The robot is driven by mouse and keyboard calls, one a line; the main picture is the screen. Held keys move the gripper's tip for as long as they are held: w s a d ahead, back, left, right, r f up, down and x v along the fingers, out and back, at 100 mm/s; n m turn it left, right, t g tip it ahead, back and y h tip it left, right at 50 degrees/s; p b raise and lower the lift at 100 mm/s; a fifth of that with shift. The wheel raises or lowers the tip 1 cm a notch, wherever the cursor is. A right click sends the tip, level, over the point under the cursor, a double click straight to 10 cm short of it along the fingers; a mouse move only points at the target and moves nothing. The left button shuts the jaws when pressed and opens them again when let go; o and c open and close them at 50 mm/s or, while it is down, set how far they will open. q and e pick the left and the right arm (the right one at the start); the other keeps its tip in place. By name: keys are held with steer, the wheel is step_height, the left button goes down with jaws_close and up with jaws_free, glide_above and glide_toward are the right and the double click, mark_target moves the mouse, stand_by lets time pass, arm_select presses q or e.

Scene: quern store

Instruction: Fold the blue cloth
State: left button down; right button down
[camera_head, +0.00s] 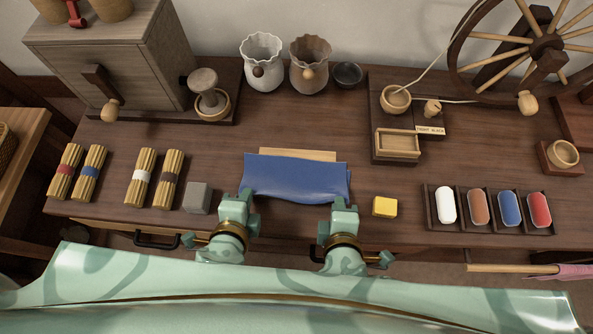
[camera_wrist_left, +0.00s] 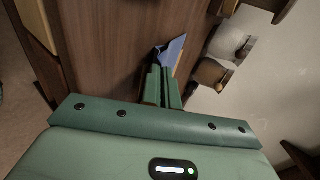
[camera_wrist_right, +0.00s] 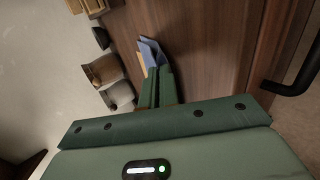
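The blue cloth (camera_head: 295,178) lies in the middle of the table's front part, with a pale wooden board (camera_head: 297,155) showing along its far edge. Its near edge is wavy and looks slightly raised. My left gripper (camera_head: 243,195) is at the cloth's near left corner, and my right gripper (camera_head: 342,205) is at its near right corner. In the left wrist view the fingers are together with blue cloth (camera_wrist_left: 172,50) at their tips. In the right wrist view the fingers are likewise together with cloth (camera_wrist_right: 152,52) at the tips. The pinched corners are mostly hidden.
A grey block (camera_head: 197,198) stands left of the cloth and a yellow block (camera_head: 384,207) right of it. Straw bundles (camera_head: 141,178) lie at the left. A tray (camera_head: 490,226) of coloured pieces is at the right.

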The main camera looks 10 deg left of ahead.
arm_select(q)
steer(key=c, duration=1.3)
jaws_free()
arm_select(e)
steer(key=c, duration=1.3)
jaws_free()
